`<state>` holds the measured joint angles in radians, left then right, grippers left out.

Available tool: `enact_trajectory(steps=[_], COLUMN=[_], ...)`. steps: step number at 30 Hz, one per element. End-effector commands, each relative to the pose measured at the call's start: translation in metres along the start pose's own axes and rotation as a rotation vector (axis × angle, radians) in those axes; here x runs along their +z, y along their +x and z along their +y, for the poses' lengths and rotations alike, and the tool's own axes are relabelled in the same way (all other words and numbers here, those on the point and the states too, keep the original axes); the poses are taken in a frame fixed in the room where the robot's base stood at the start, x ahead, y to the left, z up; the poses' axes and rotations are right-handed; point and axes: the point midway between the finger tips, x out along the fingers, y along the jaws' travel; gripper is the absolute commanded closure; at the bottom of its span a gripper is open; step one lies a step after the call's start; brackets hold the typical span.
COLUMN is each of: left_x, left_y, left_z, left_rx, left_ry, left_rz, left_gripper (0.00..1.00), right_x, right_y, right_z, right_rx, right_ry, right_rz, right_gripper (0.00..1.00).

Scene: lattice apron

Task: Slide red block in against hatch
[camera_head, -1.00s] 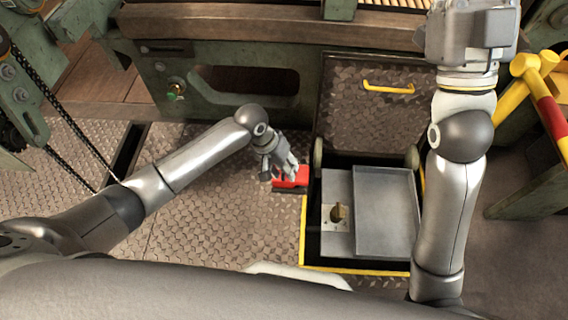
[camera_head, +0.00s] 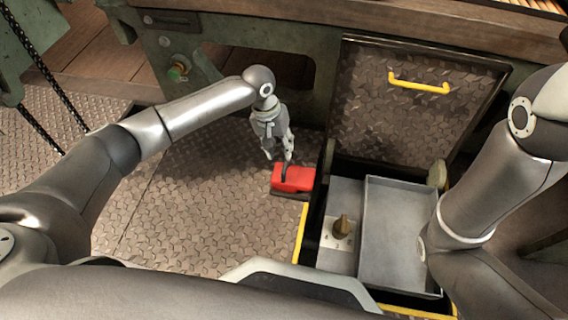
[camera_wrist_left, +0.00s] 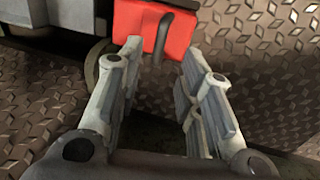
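The red block (camera_head: 297,178) has a dark handle and sits at the left edge of the floor opening, beside the raised hatch (camera_head: 405,105). The hatch is a tread-plate lid with a yellow handle. My left gripper (camera_head: 279,156) is just behind and above the block in the head view. In the left wrist view its fingers (camera_wrist_left: 160,54) are apart with nothing clasped. The red block (camera_wrist_left: 140,28) lies just beyond the fingertips, its dark handle in line with the gap. Whether a fingertip touches it is unclear. My right arm shows at the right, but its gripper is out of view.
The opening has a yellow edge (camera_head: 301,228) and holds a grey tray (camera_head: 400,235) and a plate with a brass knob (camera_head: 342,226). A green machine frame (camera_head: 215,55) stands behind. Tread-plate floor (camera_head: 190,215) to the left is clear.

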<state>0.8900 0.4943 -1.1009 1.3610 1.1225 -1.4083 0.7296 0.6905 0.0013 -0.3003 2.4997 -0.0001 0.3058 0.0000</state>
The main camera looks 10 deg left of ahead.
Motion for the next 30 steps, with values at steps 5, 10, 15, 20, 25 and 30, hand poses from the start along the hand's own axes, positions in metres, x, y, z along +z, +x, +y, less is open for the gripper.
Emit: enact_trajectory(steps=[5, 10, 15, 20, 25, 30], left_x=[0.000, 0.000, 0.000, 0.000, 0.000, 0.000], left_y=[0.034, 0.052, 0.062, 0.064, 0.063, 0.063], left_z=[-0.001, -0.001, 0.000, 0.000, 0.000, 0.000], left_rx=[0.000, 0.000, 0.000, 0.000, 0.000, 0.000], left_ry=[0.001, 0.001, 0.001, 0.001, 0.001, 0.001], left_rz=[0.000, 0.001, 0.001, 0.001, 0.001, 0.001], left_gripper=[0.66, 0.66, 0.66, 0.66, 0.66, 0.82], right_x=[-0.010, -0.015, -0.017, -0.018, -0.017, -0.017], right_y=[-0.023, -0.036, -0.043, -0.044, -0.043, -0.043], right_z=[-0.005, -0.008, -0.009, -0.010, -0.010, -0.010], right_rx=[-0.002, -0.002, -0.002, -0.002, -0.002, -0.002], right_ry=[-0.001, -0.001, -0.001, -0.001, -0.001, 0.000], right_rz=[0.006, 0.005, 0.006, 0.006, 0.006, 0.006], right_gripper=[0.65, 0.65, 0.65, 0.65, 0.65, 0.65])
